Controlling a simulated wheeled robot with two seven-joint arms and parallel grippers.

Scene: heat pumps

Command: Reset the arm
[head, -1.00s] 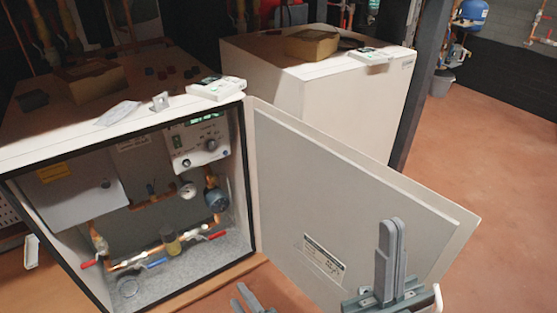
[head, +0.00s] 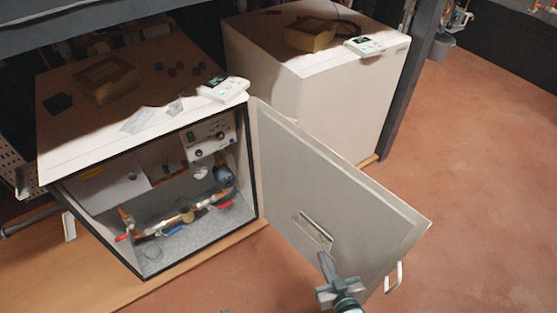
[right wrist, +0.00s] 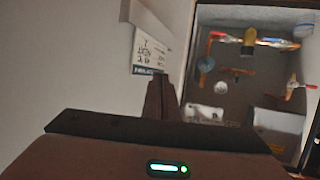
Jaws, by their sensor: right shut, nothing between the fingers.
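My right gripper (head: 326,262) is at the bottom of the head view, in front of the inner face of the open cabinet door (head: 345,200). Its fingers are together and hold nothing. In the right wrist view the shut fingers (right wrist: 160,92) point past the door's label (right wrist: 148,52) toward the cabinet interior. The open heat pump cabinet (head: 150,262) shows pipes with red and blue valve handles (head: 172,231), a gauge and a control box (head: 208,137). My left gripper is not in view.
A second closed cabinet (head: 345,100) stands behind, with a box (head: 310,36) and a white controller (head: 365,46) on top. Another box (head: 103,78) and controller (head: 222,88) lie on the open cabinet. The door's handle (head: 394,277) sticks out. Floor at right (head: 480,150) is clear.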

